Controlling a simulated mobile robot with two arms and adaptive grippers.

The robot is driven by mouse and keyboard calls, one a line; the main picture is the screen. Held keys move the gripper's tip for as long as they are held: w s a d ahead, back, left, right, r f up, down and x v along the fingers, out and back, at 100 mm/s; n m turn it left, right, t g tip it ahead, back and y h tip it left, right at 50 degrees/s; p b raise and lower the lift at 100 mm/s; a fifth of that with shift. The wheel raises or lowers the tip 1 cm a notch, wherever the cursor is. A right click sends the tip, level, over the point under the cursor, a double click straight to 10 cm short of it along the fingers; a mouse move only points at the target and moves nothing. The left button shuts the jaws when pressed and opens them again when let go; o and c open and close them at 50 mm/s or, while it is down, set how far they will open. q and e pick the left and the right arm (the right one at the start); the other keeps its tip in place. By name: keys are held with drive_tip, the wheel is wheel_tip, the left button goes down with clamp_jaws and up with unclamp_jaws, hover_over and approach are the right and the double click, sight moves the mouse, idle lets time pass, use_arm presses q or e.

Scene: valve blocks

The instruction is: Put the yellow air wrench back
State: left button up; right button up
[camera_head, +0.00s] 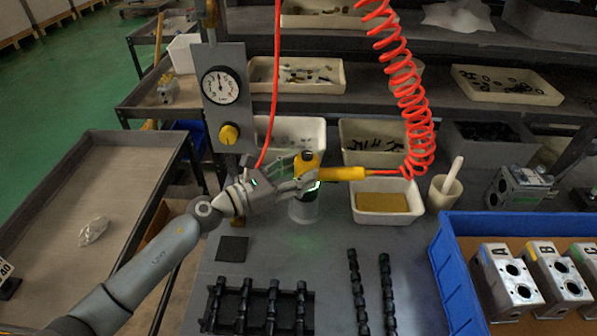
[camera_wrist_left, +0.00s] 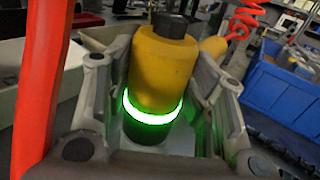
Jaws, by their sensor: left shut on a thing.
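The yellow air wrench (camera_head: 341,174) is in the middle of the head view, its body upright and its yellow handle pointing right to the red coiled hose. My left gripper (camera_head: 305,180) is shut around the wrench body. In the left wrist view the wrench's yellow body (camera_wrist_left: 160,68) stands between the fingers, with a dark top and a glowing green-white ring around its lower part. A pale round holder (camera_head: 303,211) is directly below the wrench on the bench. I cannot tell whether the wrench's lower end sits in it. My right gripper is out of view.
A gauge panel (camera_head: 224,98) with a yellow knob stands behind my left arm. A white bin with a yellow sponge (camera_head: 382,203) and a cup (camera_head: 445,190) are to the right. A blue crate (camera_head: 452,285) holds lettered valve blocks. A black rack (camera_head: 257,308) lies in front.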

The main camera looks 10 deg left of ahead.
use_arm(q)
drive_tip(key=shift+r, duration=0.2)
drive_tip(key=o, duration=1.3)
drive_tip(key=shift+o, duration=0.6)
drive_tip(key=shift+s+f, duration=0.1)
drive_tip(key=shift+f, duration=0.4)
drive_tip(key=v, duration=1.2)
drive_tip(key=shift+r, duration=0.3)
drive_tip(key=shift+r, duration=0.1)
